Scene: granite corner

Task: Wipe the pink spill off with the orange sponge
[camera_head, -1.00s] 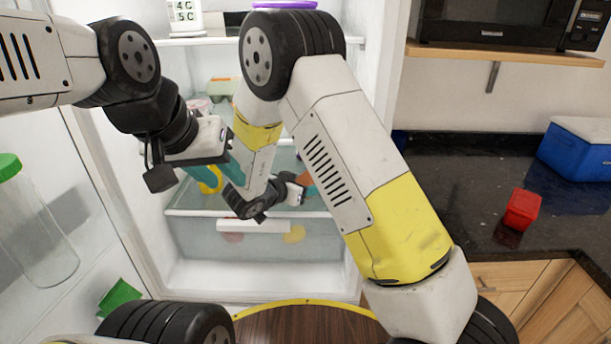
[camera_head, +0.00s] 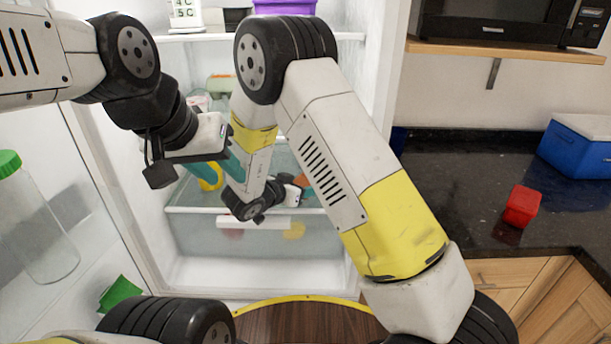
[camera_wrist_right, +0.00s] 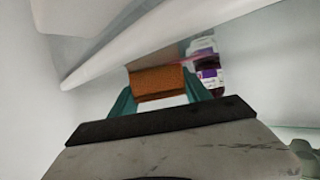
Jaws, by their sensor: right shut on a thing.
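My right gripper (camera_wrist_right: 160,97) is shut on the orange sponge (camera_wrist_right: 155,80), which sits between its teal fingers in the right wrist view. In the head view my right gripper (camera_head: 306,192) reaches into the open fridge, and a little of the sponge shows at its fingers. A thin pink streak (camera_wrist_right: 188,61) shows just beyond the sponge in the wrist view; it may be the spill seen edge-on. Whether the sponge touches it I cannot tell. In the head view the spill is hidden or not clear. My left gripper (camera_head: 212,170) is open, its teal fingers apart, inside the fridge.
The fridge has an upper shelf (camera_head: 200,38), a glass shelf (camera_head: 185,211) and a clear drawer with round items below. A purple box (camera_head: 284,7) stands on the upper shelf. A red container (camera_head: 521,206) and a blue box (camera_head: 577,150) are on the dark counter at right.

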